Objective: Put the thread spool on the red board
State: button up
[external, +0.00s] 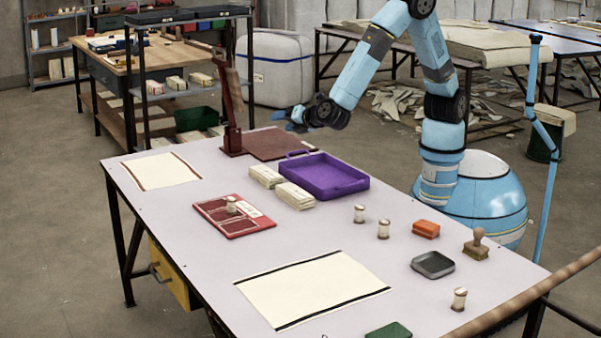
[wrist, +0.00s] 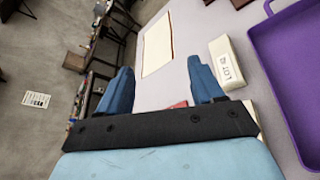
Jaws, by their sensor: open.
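The red board (external: 240,225) lies flat on the table, with dark red panels and a pale label. A thread spool (external: 232,205) stands upright on it, apart from my gripper. Three similar pale spools stand on the table: two near the middle right (external: 359,213) (external: 384,229) and one near the right edge (external: 459,299). My gripper (external: 290,118) is raised over the far side of the table, left of my arm. In the wrist view my gripper (wrist: 160,76) is open and empty, its blue fingers wide apart. A sliver of red (wrist: 178,105) shows between them; the rest is hidden.
A purple tray (external: 325,190) stands beside cloth bundles (external: 295,195). A red stand (external: 232,130) rises at the far edge. An orange block (external: 426,229), grey dish (external: 433,264) and wooden stamp (external: 477,247) are at right. Cream sheets (external: 312,287) lie flat.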

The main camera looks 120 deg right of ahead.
jog(key=s+a+r+m+g+y, duration=0.1)
jog(key=s+r+m+g+y, duration=0.2)
jog(key=s+r, duration=0.45)
jog(key=s+a+r+m+y, duration=0.1)
jog(key=s+r+m+y, duration=0.35)
jog(key=s, duration=0.65)
jog(key=s+a+r+m+t+y, duration=0.2)
jog(key=s+a, duration=0.4)
jog(key=s, duration=0.3)
jog(key=s+a+r+m+t+y, duration=0.2)
jog(key=s+a+r+m+y, duration=0.2)
jog(key=s, duration=0.5)
jog(key=shift+s+a+r, duration=0.2)
jog(key=shift+a+r, duration=0.3)
jog(key=shift+a, duration=0.35)
